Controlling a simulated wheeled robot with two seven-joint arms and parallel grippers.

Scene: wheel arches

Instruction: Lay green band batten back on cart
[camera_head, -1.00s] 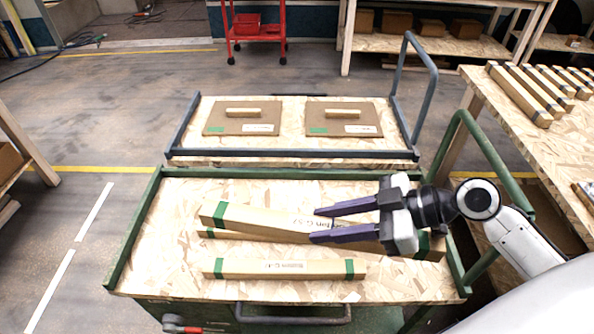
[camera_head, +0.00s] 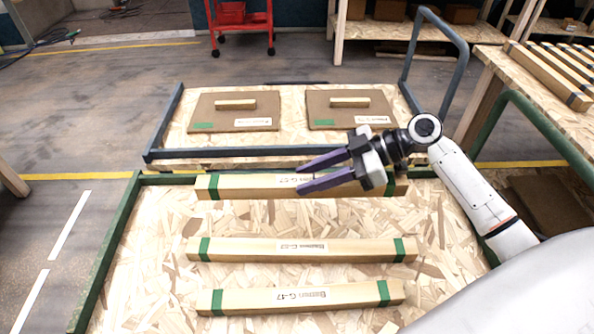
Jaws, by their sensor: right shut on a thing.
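My right gripper (camera_head: 298,177) is shut on a long wooden batten (camera_head: 240,187) with green bands and a printed label, near the far edge of the green-framed cart (camera_head: 150,262). The fingers cover part of the batten's middle and right. The batten runs left to right, nearly level in the picture; I cannot tell whether it touches the cart's board. A second green-banded batten (camera_head: 260,250) lies on the board in the middle. A third (camera_head: 345,296) lies nearer the front. My left gripper is not in view.
A blue-grey framed cart (camera_head: 215,154) stands just beyond, with two brown panels (camera_head: 205,112) on it. A wooden table (camera_head: 545,105) at the right holds several battens. A red trolley (camera_head: 240,25) stands behind. Board between the battens is bare.

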